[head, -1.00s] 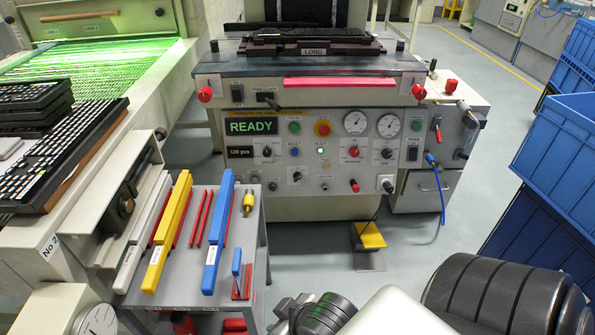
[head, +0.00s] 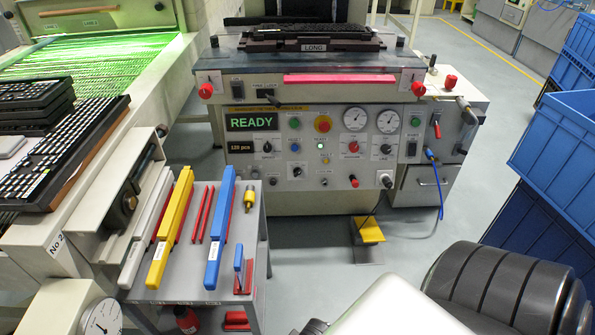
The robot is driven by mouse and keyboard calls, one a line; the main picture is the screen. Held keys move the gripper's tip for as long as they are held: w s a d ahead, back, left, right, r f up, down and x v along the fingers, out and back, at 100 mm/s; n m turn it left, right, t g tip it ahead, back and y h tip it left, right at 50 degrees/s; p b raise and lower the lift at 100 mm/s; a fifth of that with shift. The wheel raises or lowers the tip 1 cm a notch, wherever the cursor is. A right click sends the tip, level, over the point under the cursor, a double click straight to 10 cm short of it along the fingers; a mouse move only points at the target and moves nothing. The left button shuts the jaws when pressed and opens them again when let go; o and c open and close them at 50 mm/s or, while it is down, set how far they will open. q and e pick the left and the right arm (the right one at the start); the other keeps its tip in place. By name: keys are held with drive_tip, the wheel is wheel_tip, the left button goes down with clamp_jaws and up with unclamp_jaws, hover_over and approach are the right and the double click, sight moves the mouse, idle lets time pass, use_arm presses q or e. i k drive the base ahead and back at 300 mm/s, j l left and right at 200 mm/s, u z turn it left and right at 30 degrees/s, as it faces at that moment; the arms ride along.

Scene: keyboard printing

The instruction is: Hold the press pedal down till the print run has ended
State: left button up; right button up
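The yellow press pedal (head: 369,231) sits on a small grey base on the floor, below the front of the press. Nothing is seen touching it, and its plate looks tilted. The press's control panel (head: 330,176) has a display (head: 251,122) reading READY in green, with a smaller "120 pcs" readout (head: 250,145) below it. A small green-white lamp (head: 320,146) is lit. A dark keyboard (head: 313,32) lies on the press bed by a LONG label. Parts of my arm fill the lower right, but neither gripper shows.
A grey tool cart (head: 228,275) with yellow, blue and red bars stands left of the pedal. Blue crates (head: 560,150) are stacked at the right. A blue hose (head: 440,190) hangs by the press's right cabinet. The floor around the pedal is clear.

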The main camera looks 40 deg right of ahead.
sight(371, 232)
drive_tip(key=z, duration=2)
